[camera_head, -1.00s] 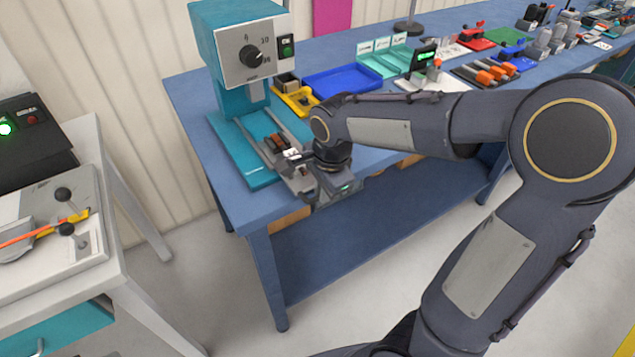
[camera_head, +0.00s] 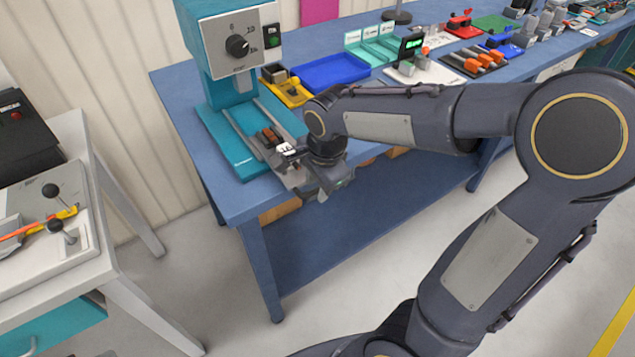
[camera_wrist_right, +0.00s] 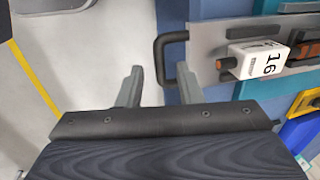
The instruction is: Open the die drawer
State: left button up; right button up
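The die drawer (camera_head: 291,176) is a grey tray at the front of the teal press (camera_head: 235,40), carrying dark and orange dies and a white block. In the right wrist view the drawer (camera_wrist_right: 208,42) has a black bar handle (camera_wrist_right: 160,62) on its front edge. The white block marked 16 (camera_wrist_right: 255,60) lies on the drawer. My right gripper (camera_wrist_right: 158,75) is open, its two grey fingertips on either side of the handle, with gaps visible. In the head view my right gripper (camera_head: 328,182) is at the drawer's front and hides the handle. My left gripper is out of view.
The press stands on a blue workbench (camera_head: 180,85). A yellow fixture (camera_head: 290,95) and a blue tray (camera_head: 330,71) are to its right. A white table (camera_head: 90,255) with a clamp fixture stands at the left. The floor before the bench is clear.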

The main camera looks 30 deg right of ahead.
notch_tip(320, 180, up, 8)
jog(key=s, duration=0.1)
jog(key=shift+s+f, duration=0.2)
jog(key=shift+s, duration=0.05)
dwell(0.4)
jog(key=s+a+f+n+t+y, duration=0.1)
jog(key=s+f+n, duration=0.1)
jog(key=s+n, duration=0.5)
jog(key=s+a+f+n+t+y, duration=0.2)
jog(key=s+n, duration=0.6)
jog(key=shift+s+a+y, duration=0.15)
jog(key=shift+y, duration=0.15)
